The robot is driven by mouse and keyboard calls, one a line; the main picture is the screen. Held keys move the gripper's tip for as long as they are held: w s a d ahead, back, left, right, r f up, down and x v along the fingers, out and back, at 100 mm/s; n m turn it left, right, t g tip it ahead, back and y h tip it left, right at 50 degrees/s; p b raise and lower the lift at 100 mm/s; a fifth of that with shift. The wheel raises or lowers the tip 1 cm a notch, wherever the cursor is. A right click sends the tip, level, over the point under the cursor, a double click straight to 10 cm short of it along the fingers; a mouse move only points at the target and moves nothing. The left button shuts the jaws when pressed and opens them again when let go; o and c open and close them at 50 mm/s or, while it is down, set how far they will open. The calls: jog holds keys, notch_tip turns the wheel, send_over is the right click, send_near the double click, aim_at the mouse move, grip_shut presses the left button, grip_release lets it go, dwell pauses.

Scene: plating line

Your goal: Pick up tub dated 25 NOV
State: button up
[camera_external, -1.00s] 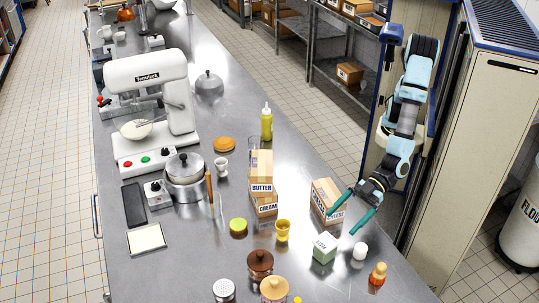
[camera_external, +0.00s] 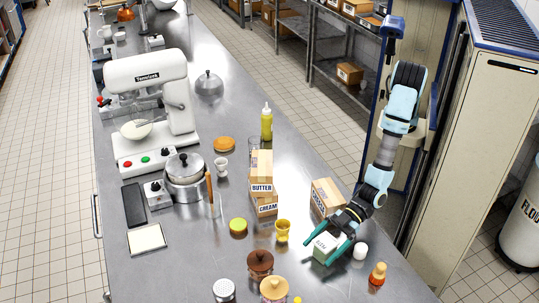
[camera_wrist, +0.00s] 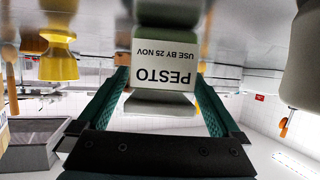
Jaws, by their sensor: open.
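A pale green tub (camera_external: 322,250) stands on the steel counter near its right edge in the external view. In the wrist view, which looks upside down, the tub's white label (camera_wrist: 163,66) reads PESTO, USE BY 25 NOV. My gripper (camera_external: 317,248) is at the tub, with its teal fingers on either side of it. In the wrist view the open fingers (camera_wrist: 160,80) flank the tub, which appears between them. I cannot tell whether either finger touches it. The arm's end hides part of the tub in the external view.
A small white tub (camera_external: 361,251) stands close right of the gripper. A box (camera_external: 325,194) is just behind it. Stacked butter and cream boxes (camera_external: 262,168) stand further left.

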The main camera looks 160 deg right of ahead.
jog(key=shift+x, duration=0.75)
jog(key=shift+c, duration=0.2)
jog(key=c, duration=1.4)
